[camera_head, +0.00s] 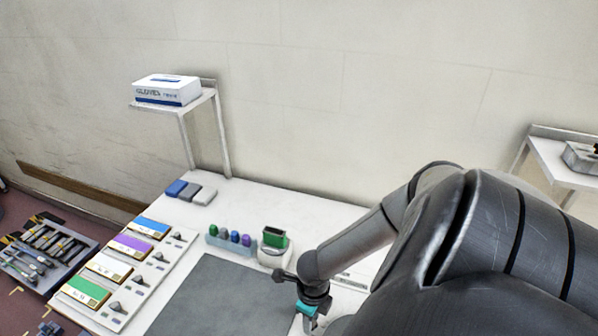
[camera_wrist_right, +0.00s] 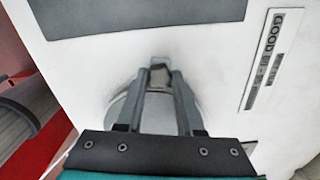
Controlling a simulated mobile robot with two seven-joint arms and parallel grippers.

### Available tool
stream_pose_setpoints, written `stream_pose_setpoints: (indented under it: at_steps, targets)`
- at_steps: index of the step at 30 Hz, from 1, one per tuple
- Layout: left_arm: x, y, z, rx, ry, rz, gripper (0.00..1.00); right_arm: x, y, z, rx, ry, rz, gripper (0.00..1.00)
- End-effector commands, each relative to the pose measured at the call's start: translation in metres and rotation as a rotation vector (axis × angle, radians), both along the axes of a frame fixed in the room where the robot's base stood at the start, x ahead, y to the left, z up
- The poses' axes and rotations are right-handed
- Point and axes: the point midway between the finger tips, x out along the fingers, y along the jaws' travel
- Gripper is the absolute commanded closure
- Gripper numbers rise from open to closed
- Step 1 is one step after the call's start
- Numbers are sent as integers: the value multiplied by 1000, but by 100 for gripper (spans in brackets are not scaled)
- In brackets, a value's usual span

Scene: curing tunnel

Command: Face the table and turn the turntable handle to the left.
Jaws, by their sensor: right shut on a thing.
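The turntable is a round grey disc (camera_wrist_right: 125,108) on the white table, seen in the right wrist view behind my fingers. Its handle, a small grey block (camera_wrist_right: 160,64), stands at the disc's far edge. My right gripper (camera_wrist_right: 160,80) is shut on the handle, one finger on each side. In the head view my right arm comes in from the right, and the teal part of its wrist shows low at the bottom edge. My arm hides most of the turntable there. My left gripper is not in view.
The white table (camera_head: 335,213) holds a dark grey mat (camera_head: 215,300), coloured boxes (camera_head: 130,245) and a small green-topped device (camera_head: 275,240). A GOOD label strip (camera_wrist_right: 268,60) lies right of the disc. A shelf at the back carries a glove box (camera_head: 167,90).

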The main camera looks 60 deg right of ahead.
Motion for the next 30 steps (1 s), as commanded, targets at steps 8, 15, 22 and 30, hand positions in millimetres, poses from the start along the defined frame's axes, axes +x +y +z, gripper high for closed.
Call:
stream_pose_setpoints:
  at_steps: [8, 15, 22, 30]
  targets:
    - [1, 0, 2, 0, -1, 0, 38, -7, 15, 0, 4, -2, 127, 100]
    - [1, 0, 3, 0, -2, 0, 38, -10, 20, 0, 3, -1, 174, 100]
    - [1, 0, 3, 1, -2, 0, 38, -11, 21, -1, 4, 0, 184, 100]
    - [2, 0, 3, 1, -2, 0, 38, -12, 22, -1, 6, 1, 184, 57]
